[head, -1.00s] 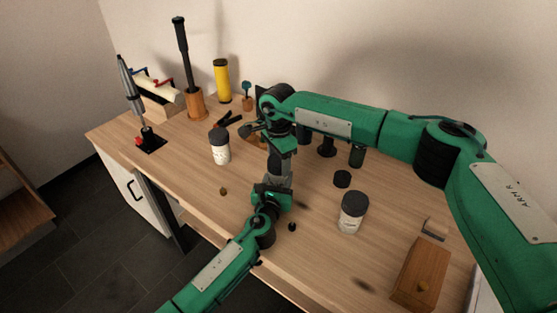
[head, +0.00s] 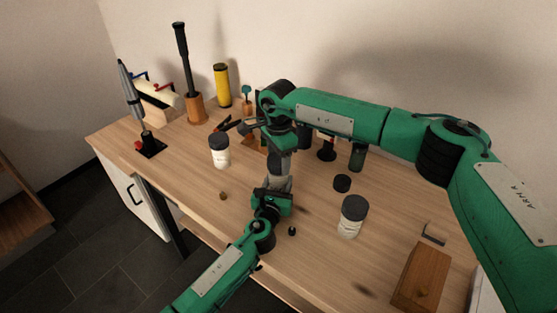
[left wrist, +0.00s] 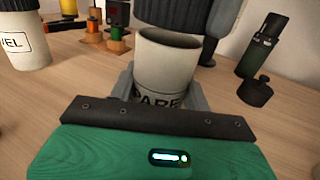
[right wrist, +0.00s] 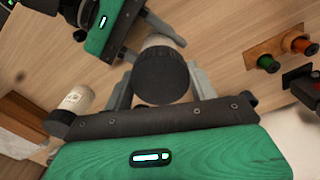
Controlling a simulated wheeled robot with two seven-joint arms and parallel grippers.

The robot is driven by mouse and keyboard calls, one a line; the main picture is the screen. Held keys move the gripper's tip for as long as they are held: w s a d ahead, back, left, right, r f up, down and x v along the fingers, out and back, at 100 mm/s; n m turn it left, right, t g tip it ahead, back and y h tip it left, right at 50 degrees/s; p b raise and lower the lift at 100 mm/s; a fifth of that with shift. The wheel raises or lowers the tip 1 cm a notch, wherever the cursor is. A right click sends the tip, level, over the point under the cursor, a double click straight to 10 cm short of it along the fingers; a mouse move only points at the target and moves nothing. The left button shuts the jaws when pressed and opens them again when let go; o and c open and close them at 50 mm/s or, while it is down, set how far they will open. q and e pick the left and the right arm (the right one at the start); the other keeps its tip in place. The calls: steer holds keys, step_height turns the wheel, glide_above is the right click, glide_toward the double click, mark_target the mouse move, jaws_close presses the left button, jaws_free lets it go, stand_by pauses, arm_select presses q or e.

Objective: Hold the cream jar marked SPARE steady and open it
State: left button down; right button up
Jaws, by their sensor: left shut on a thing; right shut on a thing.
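The cream jar marked SPARE (left wrist: 160,72) stands upright between the fingers of my left gripper (left wrist: 160,96), which is shut on its body; only part of its lettering shows. Its open mouth is visible. The dark lid (left wrist: 175,12) is just above the mouth, apart from the rim at the near side. My right gripper (right wrist: 163,88) is shut on this lid, which it holds from above in the right wrist view (right wrist: 162,78). In the head view, my left gripper (head: 279,182) is below my right gripper (head: 281,150), and the lid is mostly hidden.
A white jar with a dark lid (head: 219,152) stands to the left, another (head: 352,218) to the right. A dark round piece (head: 342,183), a small dark knob (head: 292,231) and a wooden box (head: 421,276) lie nearby. Tools and a yellow cylinder (head: 222,85) line the back.

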mark_target(278, 159)
steer(key=shift+r, duration=2)
arm_select(q)
steer(key=c, duration=0.6)
jaws_free()
